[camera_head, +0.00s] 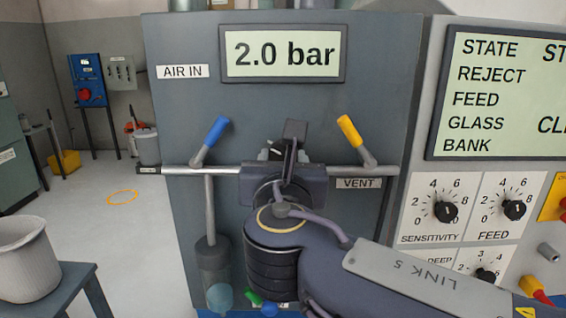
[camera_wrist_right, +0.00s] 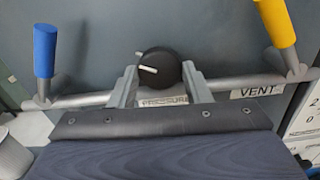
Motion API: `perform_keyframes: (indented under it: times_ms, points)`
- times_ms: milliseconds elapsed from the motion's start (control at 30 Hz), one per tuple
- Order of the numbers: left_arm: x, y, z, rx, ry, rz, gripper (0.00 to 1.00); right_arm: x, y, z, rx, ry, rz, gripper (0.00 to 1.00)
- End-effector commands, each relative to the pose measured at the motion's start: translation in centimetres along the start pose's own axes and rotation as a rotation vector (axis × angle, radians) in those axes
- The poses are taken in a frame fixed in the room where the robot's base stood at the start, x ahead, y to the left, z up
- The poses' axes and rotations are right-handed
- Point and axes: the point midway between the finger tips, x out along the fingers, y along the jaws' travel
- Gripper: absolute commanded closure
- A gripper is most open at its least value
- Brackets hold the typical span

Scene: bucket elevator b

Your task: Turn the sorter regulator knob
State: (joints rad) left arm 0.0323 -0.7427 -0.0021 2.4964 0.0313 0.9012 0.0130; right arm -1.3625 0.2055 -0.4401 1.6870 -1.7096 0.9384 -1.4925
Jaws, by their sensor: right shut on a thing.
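The regulator knob (camera_wrist_right: 158,66) is black and round with a white pointer line, above a label reading PRESSURE (camera_wrist_right: 164,102). In the wrist view its pointer is turned toward the left, close to level. My right gripper (camera_wrist_right: 160,74) has one finger on each side of the knob and is shut on it. In the head view my right gripper (camera_head: 287,154) and wrist cover most of the knob. The display (camera_head: 283,54) above reads 2.0 bar. My left gripper is in neither view.
A blue-handled valve (camera_head: 213,138) by AIR IN stands left of the knob, and a yellow-handled valve (camera_head: 352,136) by VENT stands right, both on a horizontal pipe. A control panel with several dials (camera_head: 445,212) is at right. A bucket (camera_head: 24,258) on a stool stands at left.

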Motion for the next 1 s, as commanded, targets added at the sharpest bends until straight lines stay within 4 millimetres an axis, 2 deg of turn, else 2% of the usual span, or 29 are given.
perform_keyframes:
  times_ms: [267, 1000]
  points:
    - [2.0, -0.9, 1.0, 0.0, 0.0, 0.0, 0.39, 0.0, 0.0, -0.5, 0.186, 0.0, -0.001, 0.79]
    - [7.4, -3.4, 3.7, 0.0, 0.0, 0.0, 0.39, 0.0, 0.2, -0.4, 0.885, 0.001, -0.001, 0.79]
